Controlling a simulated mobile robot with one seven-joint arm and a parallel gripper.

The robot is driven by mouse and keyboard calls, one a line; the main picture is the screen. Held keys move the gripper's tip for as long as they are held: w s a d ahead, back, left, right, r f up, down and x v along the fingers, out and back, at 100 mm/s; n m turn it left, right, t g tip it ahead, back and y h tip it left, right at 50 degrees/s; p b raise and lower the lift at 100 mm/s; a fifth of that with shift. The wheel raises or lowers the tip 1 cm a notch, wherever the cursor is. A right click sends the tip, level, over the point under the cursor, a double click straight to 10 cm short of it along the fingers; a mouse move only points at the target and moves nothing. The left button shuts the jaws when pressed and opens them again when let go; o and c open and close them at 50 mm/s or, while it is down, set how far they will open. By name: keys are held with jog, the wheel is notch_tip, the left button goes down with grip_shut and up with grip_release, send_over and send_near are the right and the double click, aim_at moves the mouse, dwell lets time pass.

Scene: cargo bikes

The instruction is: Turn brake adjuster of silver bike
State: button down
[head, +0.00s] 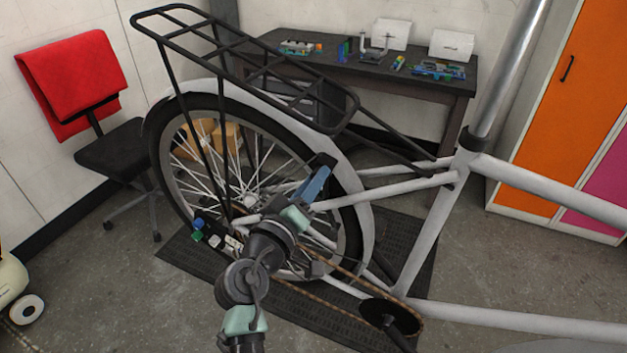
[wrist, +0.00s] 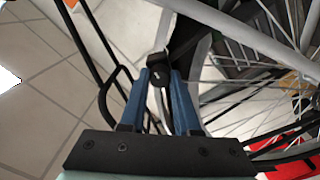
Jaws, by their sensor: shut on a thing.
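The silver bike (head: 432,235) stands with its rear wheel and black rack in the middle of the head view. My gripper (head: 318,175) reaches to the near side of the rear wheel, close to the frame stays. In the wrist view, my gripper's two blue fingers (wrist: 160,78) are closed around a small black part, which looks like the brake adjuster (wrist: 159,66), next to a silver tube (wrist: 205,12). In the head view, the fingers and a black part at their tips cover this spot, so the adjuster's turn cannot be told.
The wheel spokes (head: 262,165) and black rack (head: 250,62) crowd the gripper. A black workbench (head: 440,85) with tools stands behind. A chair with a red cloth (head: 75,80) is at left, and an orange cabinet (head: 565,110) at right. The floor at lower left is mostly clear.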

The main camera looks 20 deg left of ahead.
jog(key=shift+n+p, duration=1.45)
jog(key=shift+n, duration=3.45)
jog(key=shift+f, duration=0.1)
jog(key=c, duration=0.6)
grip_release()
jog(key=s, duration=0.4)
jog(key=s+b, duration=0.1)
jog(key=s, duration=0.3)
jog(key=s+b, duration=0.1)
jog(key=s, duration=0.4)
jog(key=shift+a, duration=0.25)
